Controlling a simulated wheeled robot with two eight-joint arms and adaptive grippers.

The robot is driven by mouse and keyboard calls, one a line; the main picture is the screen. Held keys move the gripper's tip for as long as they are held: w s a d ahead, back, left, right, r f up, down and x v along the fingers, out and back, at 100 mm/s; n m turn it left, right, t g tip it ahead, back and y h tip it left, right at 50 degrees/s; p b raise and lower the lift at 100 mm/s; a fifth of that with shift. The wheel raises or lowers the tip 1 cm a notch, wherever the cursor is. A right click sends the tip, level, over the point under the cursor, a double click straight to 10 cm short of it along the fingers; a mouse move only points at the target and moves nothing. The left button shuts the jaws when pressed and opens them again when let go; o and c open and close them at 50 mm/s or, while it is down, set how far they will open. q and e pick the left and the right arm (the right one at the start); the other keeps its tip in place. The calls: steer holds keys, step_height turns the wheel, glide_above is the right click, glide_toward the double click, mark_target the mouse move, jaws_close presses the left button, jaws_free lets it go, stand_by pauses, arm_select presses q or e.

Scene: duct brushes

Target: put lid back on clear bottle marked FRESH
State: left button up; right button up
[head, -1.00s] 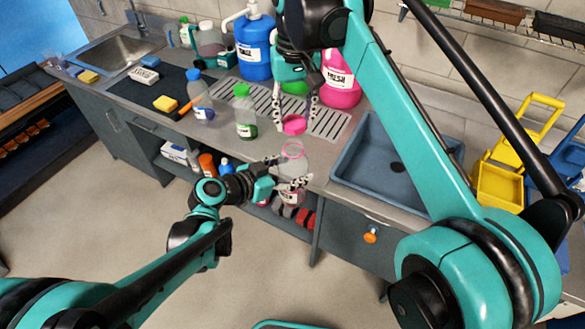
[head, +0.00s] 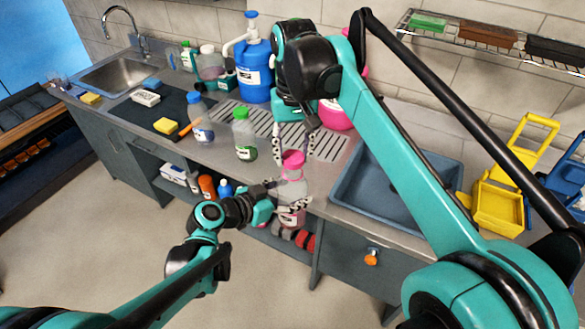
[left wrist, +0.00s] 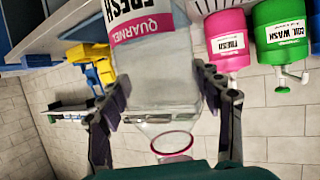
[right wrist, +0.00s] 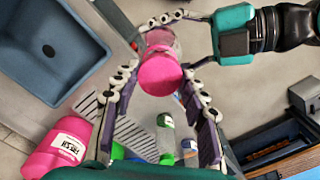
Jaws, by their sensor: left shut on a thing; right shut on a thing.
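The clear bottle (head: 291,189) is held upright in front of the counter edge by my left gripper (head: 287,194), shut around its sides. Its label, reading FRESH, shows upside down in the left wrist view (left wrist: 140,22). My right gripper (head: 292,151) is shut on the pink lid (head: 293,159), just over the bottle's neck. In the right wrist view the lid (right wrist: 159,73) hides the mouth, so I cannot tell whether they touch.
A sink basin (head: 393,180) lies to the right. A green-capped bottle (head: 244,135), a blue-capped bottle (head: 200,118) and a blue pump jug (head: 253,72) stand on the counter. A large pink container (right wrist: 55,150) marked FRESH stands behind my right gripper.

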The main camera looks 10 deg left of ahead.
steer(key=shift+f, duration=0.1)
steer(key=shift+f, duration=0.8)
steer(key=shift+f, duration=0.55)
steer(key=m, duration=1.6)
steer(key=shift+a, duration=0.1)
steer(key=m, duration=1.2)
steer(key=shift+w+f, duration=0.1)
steer(key=m, duration=0.4)
steer(key=shift+m, duration=0.3)
